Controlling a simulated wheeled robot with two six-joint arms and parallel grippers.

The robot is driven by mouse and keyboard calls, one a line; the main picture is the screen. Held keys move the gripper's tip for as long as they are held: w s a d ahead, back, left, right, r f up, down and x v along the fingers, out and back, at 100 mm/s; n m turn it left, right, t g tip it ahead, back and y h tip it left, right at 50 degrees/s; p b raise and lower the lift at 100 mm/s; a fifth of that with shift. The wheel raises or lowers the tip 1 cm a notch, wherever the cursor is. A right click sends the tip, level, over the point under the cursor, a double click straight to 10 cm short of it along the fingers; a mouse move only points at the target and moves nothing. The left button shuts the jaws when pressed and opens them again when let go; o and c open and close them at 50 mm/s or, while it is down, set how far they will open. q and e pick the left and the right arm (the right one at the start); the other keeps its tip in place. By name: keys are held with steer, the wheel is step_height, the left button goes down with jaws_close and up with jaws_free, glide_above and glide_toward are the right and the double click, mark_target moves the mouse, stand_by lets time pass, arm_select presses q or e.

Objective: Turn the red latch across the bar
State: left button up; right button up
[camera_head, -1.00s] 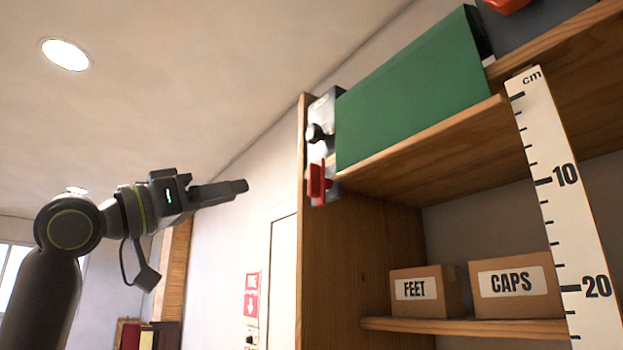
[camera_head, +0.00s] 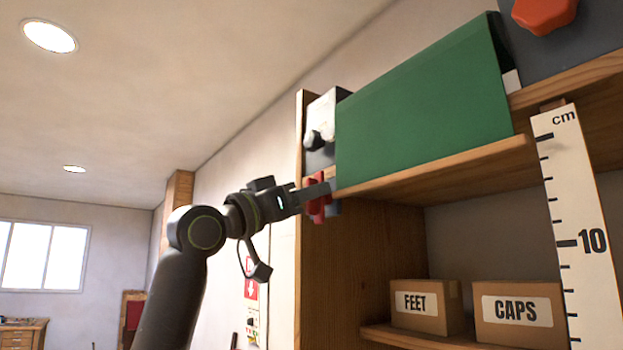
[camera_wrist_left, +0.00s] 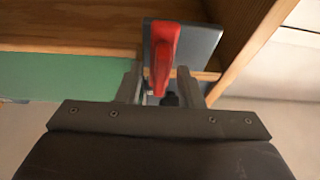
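The red latch (camera_head: 317,196) is on a grey plate at the left end of the wooden shelf, below a black knob (camera_head: 313,140). In the left wrist view the latch (camera_wrist_left: 163,52) lies lengthwise between my fingers, on its grey plate (camera_wrist_left: 197,48). My left gripper (camera_head: 318,190) is at the latch, its fingers partly covering it. The wrist view shows the left gripper (camera_wrist_left: 159,76) open, one finger on each side of the latch. I cannot tell whether either touches it. I cannot clearly make out the bar. My right gripper is not in view.
A green panel (camera_head: 425,100) stands on the shelf (camera_head: 440,168) right of the latch. A cm scale (camera_head: 575,220) hangs at the right. Left of my arm is open room.

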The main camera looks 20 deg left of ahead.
arm_select(q)
steer(key=shift+w+d+r, duration=0.15)
steer(key=shift+w+d, duration=0.15)
steer(key=shift+w, duration=0.05)
jaws_close()
